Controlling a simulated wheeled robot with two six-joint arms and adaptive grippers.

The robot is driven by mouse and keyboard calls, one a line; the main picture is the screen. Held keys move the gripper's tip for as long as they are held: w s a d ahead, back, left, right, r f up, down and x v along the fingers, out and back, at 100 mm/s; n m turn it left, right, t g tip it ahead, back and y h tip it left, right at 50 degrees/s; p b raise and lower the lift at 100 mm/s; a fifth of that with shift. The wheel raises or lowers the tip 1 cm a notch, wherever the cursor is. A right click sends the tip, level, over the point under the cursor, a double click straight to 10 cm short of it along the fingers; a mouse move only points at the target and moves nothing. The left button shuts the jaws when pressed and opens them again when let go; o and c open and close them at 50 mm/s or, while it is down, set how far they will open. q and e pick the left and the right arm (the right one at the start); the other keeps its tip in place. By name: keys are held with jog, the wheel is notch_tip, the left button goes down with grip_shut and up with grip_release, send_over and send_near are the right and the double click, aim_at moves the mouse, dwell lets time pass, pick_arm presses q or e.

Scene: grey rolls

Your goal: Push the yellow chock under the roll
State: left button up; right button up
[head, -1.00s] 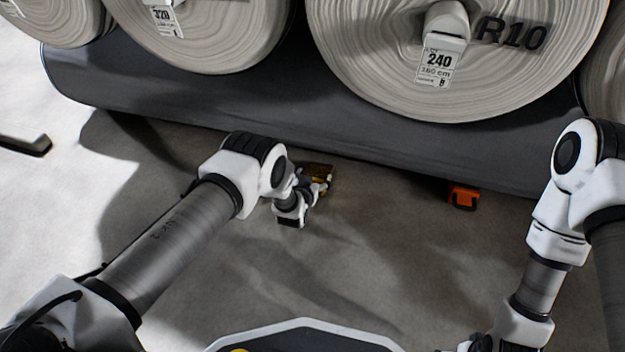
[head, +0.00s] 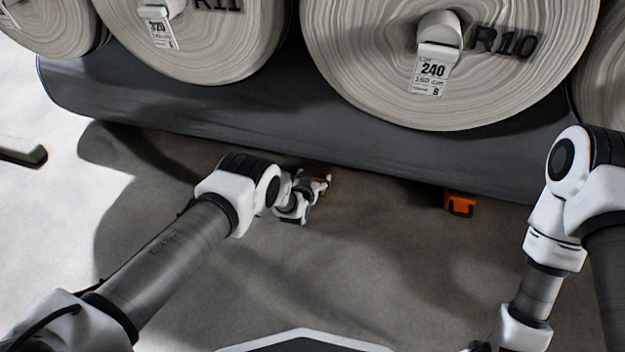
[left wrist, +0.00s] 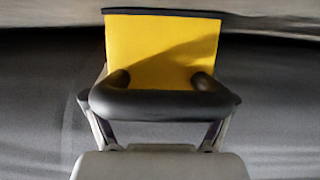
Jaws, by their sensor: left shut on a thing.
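The yellow chock (left wrist: 162,48) fills the upper middle of the left wrist view, with a dark edge along its top. In the head view only a small part of the chock (head: 326,178) shows, beyond my left gripper and close to the lower edge of the dark grey roll (head: 340,130). My left gripper (head: 300,200) is low over the floor and shut on the chock, at a dark bar (left wrist: 163,104) on its near side. In the left wrist view the chock's top edge is at a pale band. Whether it touches the roll I cannot tell. My right gripper is out of view.
An orange chock (head: 460,204) lies on the floor to the right, at the dark roll's lower edge. Pale rolls, one marked R10 (head: 400,85), rest above the dark roll. A dark bar (head: 25,157) lies at the far left. The floor in front is clear.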

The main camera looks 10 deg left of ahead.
pick_arm(q)
jog(key=o, duration=1.4)
jog(key=shift+w, duration=0.1)
